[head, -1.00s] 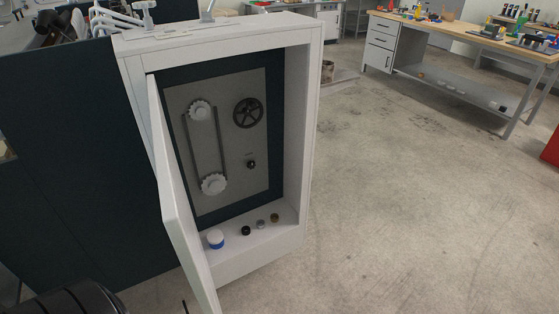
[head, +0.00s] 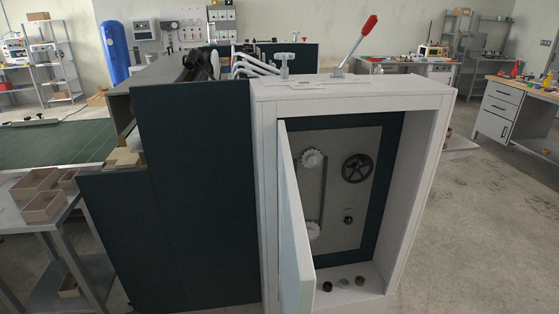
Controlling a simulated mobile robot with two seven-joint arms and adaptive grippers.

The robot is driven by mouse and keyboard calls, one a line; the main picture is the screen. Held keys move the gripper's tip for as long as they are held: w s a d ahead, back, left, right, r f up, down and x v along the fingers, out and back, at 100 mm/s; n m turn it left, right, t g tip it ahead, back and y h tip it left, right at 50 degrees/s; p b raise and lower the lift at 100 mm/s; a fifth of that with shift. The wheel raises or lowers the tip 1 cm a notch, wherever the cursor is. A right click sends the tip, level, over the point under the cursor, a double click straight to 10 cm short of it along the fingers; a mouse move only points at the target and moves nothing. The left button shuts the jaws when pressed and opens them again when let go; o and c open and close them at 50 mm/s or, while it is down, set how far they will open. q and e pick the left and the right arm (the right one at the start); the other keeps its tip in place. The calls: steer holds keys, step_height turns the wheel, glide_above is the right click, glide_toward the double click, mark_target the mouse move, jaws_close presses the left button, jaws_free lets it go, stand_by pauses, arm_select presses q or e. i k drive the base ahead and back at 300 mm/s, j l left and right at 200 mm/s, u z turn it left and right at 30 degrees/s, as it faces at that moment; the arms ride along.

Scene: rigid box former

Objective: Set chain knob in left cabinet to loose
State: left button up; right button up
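The white cabinet (head: 422,190) stands right of centre in the head view. Its door (head: 294,215) is swung open toward me and hides the left part of the inside. On the grey back panel are two pale sprockets, an upper one (head: 313,160) and a lower one (head: 312,231), joined by a chain (head: 323,195). A dark spoked handwheel (head: 357,168) is at the upper right. A small black knob (head: 348,220) sits below it; its setting is too small to read. Neither gripper is in view.
Small round parts, one black (head: 327,287), one grey (head: 344,282) and one brass (head: 360,281), lie on the cabinet floor. A red-handled lever (head: 368,27) rises from its top. A dark panel (head: 195,190) stands to the left. Floor (head: 470,230) at right is clear.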

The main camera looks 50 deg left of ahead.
mark_target(348, 221)
steer(key=k+j+u, duration=0.1)
steer(key=j+u, duration=0.2)
steer(key=u, duration=0.15)
steer(key=j+u, duration=0.4)
steer(key=i+j+z, duration=0.3)
steer(key=i+j, duration=0.15)
steer(key=j, duration=0.3)
steer(key=i+j+z, duration=0.2)
steer(key=j, duration=0.2)
